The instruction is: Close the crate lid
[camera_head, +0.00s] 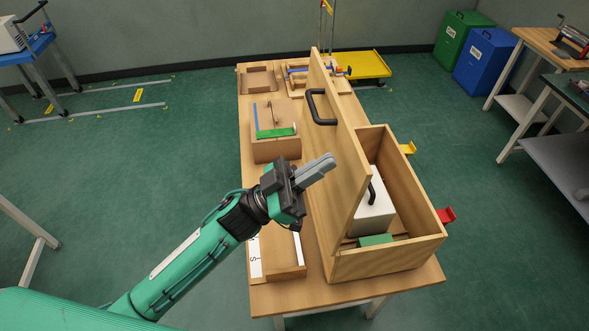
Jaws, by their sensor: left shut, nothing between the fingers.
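A wooden crate (400,257) stands on the right side of the wooden table. Its lid (336,165) stands open, nearly upright along the crate's left side, with a black handle (313,108) on its left face. Inside the crate are a white box (371,215) with a black handle and a green block (376,240). My left gripper (332,162) is shut and empty. It is at the left face of the lid, below the handle; I cannot tell whether it touches. My right gripper is not in view.
The table (300,298) holds a wooden box (275,150) with a green strip, and trays at the far end. A low tray (288,262) lies beneath my left arm. Yellow (408,148) and red (446,215) brackets show on the crate's right.

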